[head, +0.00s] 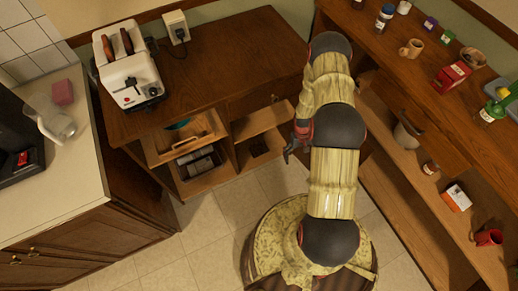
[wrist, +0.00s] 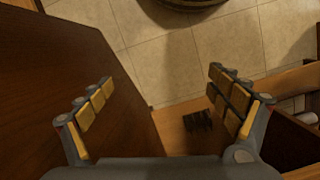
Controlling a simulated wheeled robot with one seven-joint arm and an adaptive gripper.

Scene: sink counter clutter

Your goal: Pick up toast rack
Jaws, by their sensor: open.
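A small dark ribbed thing (wrist: 198,120), which looks like the toast rack, sits on a light wooden surface in the wrist view, just left of the right finger. In the head view a dark shape (head: 258,147) shows in the low open compartment under the wooden counter; I cannot tell whether it is the same thing. My gripper (wrist: 162,80) is open and empty, its fingers wide apart. In the head view my gripper (head: 289,153) hangs just right of the open compartments, partly hidden by my arm.
A toaster (head: 128,68) stands on the wooden counter (head: 215,60). Open drawers (head: 185,138) below it hold a teal thing and grey items. Shelves (head: 440,130) at right carry mugs and boxes. A white counter (head: 70,165) is at left. Tiled floor (head: 205,220) is partly clear.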

